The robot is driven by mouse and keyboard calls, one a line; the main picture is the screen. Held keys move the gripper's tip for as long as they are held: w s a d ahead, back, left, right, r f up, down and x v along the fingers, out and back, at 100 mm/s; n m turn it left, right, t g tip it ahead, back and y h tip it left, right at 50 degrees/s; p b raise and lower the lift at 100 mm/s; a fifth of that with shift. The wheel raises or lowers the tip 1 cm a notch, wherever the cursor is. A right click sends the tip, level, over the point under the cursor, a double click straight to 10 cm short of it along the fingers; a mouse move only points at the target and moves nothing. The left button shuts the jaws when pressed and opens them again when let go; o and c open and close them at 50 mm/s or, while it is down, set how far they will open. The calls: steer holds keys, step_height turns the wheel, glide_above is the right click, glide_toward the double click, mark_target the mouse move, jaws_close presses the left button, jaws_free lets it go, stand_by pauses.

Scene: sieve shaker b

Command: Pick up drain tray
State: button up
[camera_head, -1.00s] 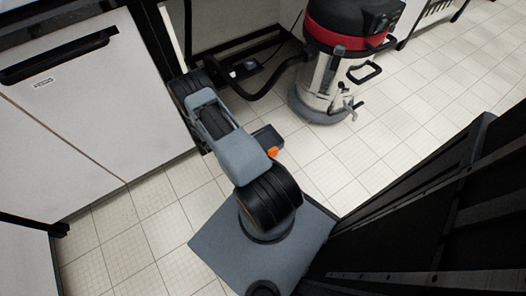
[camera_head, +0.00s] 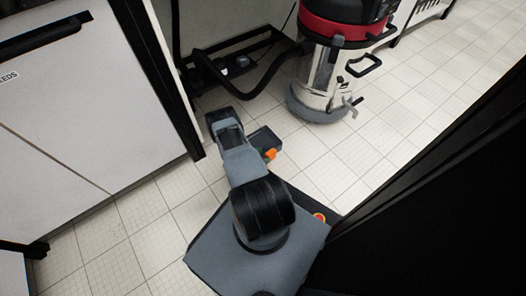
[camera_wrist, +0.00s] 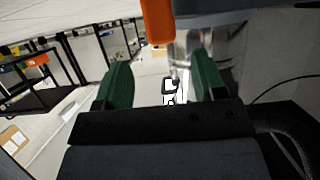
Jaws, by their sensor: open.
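I see nothing that I can clearly make out as the drain tray in either view. My gripper (camera_wrist: 162,78) shows in the wrist view as two green fingers standing wide apart, with nothing between them. In the head view my gripper (camera_head: 270,155) is small and mostly hidden by my arm, above the tiled floor and short of the vacuum cleaner.
A steel vacuum cleaner (camera_head: 325,75) with a red band stands at the back, its black hose (camera_head: 265,82) curving left. A low black frame (camera_head: 237,66) lies behind the hose. A white cabinet (camera_head: 85,90) stands left; a dark structure (camera_head: 440,220) fills the right. Tiled floor (camera_head: 400,110) is clear between.

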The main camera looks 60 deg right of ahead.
mark_target(269, 153)
steer(key=b+x, duration=0.2)
steer(key=x, duration=0.3)
steer(key=shift+w+f+b, duration=0.3)
steer(key=shift+b, duration=0.1)
steer(key=shift+s+d, duration=0.1)
steer(key=shift+d, duration=0.2)
steer(key=shift+c, duration=0.4)
jaws_close()
